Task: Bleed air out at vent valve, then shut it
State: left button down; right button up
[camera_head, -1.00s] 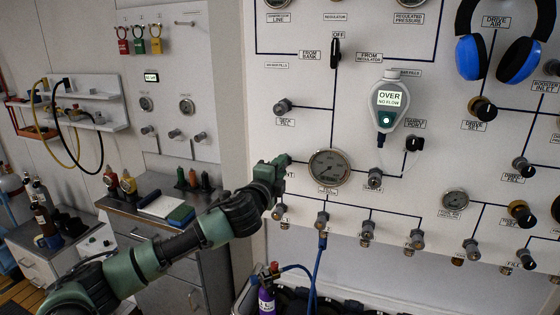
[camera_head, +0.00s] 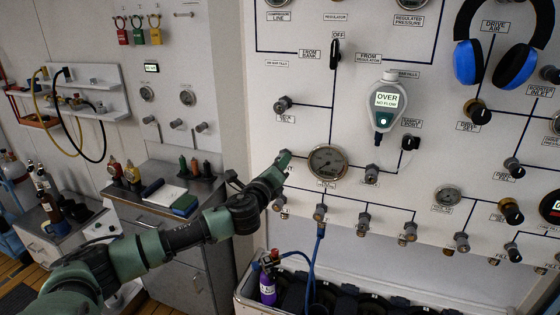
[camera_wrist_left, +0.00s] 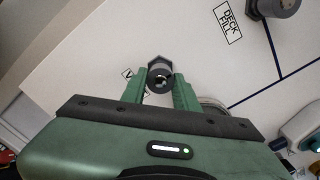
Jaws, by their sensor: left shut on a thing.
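My left gripper (camera_head: 284,157) reaches up to the panel just left of the round gauge (camera_head: 327,161). In the left wrist view my left gripper (camera_wrist_left: 160,95) has its two green fingers either side of a dark round valve knob (camera_wrist_left: 160,76) and is shut on it. A label beside the knob is mostly hidden; only the end of it shows in the head view. That label fits the vent valve, but I cannot read it whole. The knob's turn position cannot be told. My right gripper is not in view.
The deck fill knob (camera_head: 283,104) sits above my gripper. An analyser reading "OVER, NO FLOW" (camera_head: 387,105) hangs to the right. A row of small valves (camera_head: 364,222) runs below the gauge. A purple cylinder (camera_head: 267,288) with a blue hose stands below.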

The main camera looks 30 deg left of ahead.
pick_arm(q)
jog(key=shift+f+m, duration=0.15)
jog(key=shift+m, duration=0.15)
jog(key=c, duration=1.1)
grip_release()
jog(key=b+v, duration=0.2)
jog(key=v, duration=0.5)
jog(key=shift+s+d+b, duration=0.15)
jog(key=shift+s+b, duration=0.2)
jog(key=shift+s, duration=0.05)
